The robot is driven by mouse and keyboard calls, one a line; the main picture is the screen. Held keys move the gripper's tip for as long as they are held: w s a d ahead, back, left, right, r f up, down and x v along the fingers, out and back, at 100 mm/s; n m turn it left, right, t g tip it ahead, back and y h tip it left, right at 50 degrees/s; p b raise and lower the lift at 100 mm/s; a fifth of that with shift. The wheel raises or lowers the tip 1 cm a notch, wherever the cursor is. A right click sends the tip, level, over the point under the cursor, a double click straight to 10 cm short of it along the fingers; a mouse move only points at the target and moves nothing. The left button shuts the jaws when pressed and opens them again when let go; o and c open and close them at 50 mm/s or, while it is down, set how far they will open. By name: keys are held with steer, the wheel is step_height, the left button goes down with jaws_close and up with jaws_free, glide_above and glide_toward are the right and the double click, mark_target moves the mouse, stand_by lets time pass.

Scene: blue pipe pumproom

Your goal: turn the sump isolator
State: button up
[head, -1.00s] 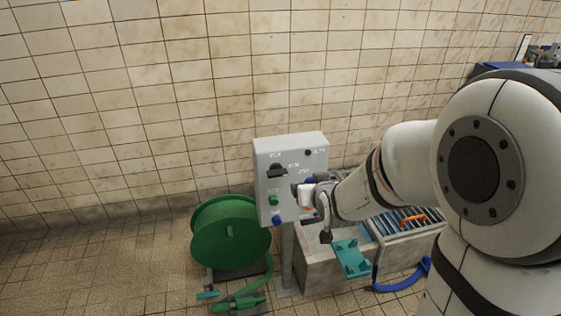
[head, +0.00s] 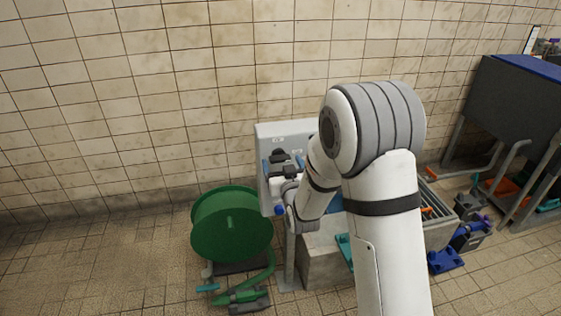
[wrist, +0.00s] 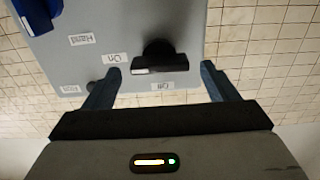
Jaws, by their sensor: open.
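A grey control box (head: 285,130) stands on a post by the tiled wall. It also shows upside down in the wrist view (wrist: 130,20). A black rotary switch (wrist: 160,60) with a bar handle sits on its face, beside labels reading "On" and "Off". I take it for the sump isolator; no sump label is readable. The switch also shows in the head view (head: 280,157), partly hidden by my gripper (head: 284,166). In the wrist view my gripper (wrist: 160,72) is open, with one blue finger on each side of the handle. Gaps show on both sides.
A blue control (wrist: 37,12) on the same face lies near a "Hand" label. A green hose reel (head: 230,225) stands left of the post. A concrete trough (head: 325,262) is to the right, partly behind my arm. The floor at the left is clear.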

steer(key=shift+x, duration=0.8)
steer(key=shift+c, duration=0.6)
steer(key=c, duration=0.9)
